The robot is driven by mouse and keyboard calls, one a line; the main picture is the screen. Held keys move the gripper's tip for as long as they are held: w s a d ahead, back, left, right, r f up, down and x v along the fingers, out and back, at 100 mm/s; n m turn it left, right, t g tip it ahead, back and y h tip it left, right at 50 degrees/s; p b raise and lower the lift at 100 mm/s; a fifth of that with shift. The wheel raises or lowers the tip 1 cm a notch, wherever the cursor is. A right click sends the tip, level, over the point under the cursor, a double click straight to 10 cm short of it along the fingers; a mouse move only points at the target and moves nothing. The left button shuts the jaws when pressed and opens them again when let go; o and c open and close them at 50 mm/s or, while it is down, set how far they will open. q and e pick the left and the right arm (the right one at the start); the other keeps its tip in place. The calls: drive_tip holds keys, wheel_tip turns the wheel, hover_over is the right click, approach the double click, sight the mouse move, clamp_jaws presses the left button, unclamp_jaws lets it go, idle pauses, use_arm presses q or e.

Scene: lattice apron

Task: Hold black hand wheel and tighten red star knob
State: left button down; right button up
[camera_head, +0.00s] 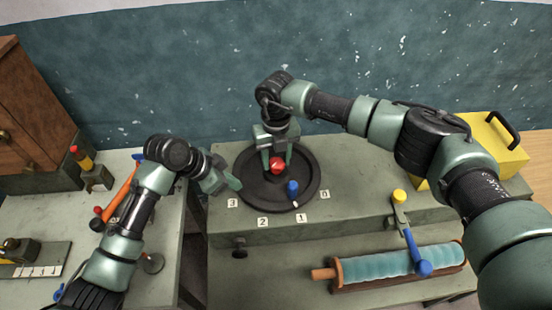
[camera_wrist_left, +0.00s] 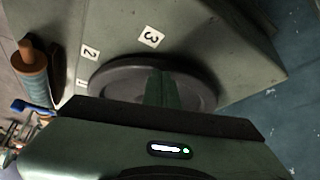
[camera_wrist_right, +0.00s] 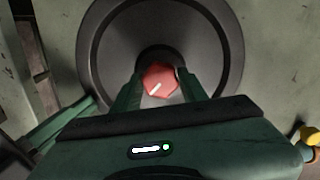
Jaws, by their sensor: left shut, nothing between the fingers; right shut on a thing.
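The black hand wheel (camera_head: 258,190) lies flat on the grey-green bench top, with a blue handle knob (camera_head: 292,187) on its near side. It also shows in the left wrist view (camera_wrist_left: 108,80) and the right wrist view (camera_wrist_right: 225,45). The red star knob (camera_head: 277,165) sits at the wheel's centre; in the right wrist view the knob (camera_wrist_right: 160,82) bears a white line. My right gripper (camera_head: 277,160) comes from above, shut on the knob, one finger on each side. My left gripper (camera_head: 235,184) is shut and empty at the wheel's left rim; contact is unclear.
Number labels such as 2 (camera_head: 263,222) stand along the bench's front. A yellow-and-blue lever (camera_head: 405,225) and a blue roller (camera_head: 395,264) lie at front right. A yellow case (camera_head: 497,143) stands at right. A gap separates the left table (camera_head: 40,215) from the bench.

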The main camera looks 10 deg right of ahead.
use_arm(q)
drive_tip(key=shift+s+f, duration=0.35)
drive_tip(key=shift+f, duration=0.2)
use_arm(e)
drive_tip(key=o, duration=1.4)
drive_tip(key=shift+s+f, duration=0.25)
drive_tip(key=shift+s, duration=0.1)
drive_tip(key=shift+w+r, duration=0.1)
drive_tip(key=shift+w, duration=0.05)
drive_tip(key=shift+r, duration=0.25)
wheel_tip(320, 180, up, 12)
drive_tip(key=shift+f, duration=0.2)
wheel_tip(320, 180, up, 8)
drive_tip(key=p, duration=0.9)
hover_over(276, 164)
use_arm(q)
wheel_tip(276, 164, up, 9)
drive_tip(key=shift+w+f+b, duration=0.15)
drive_tip(key=shift+w+b, duration=0.15)
use_arm(e)
drive_tip(key=shift+w+r, duration=0.1)
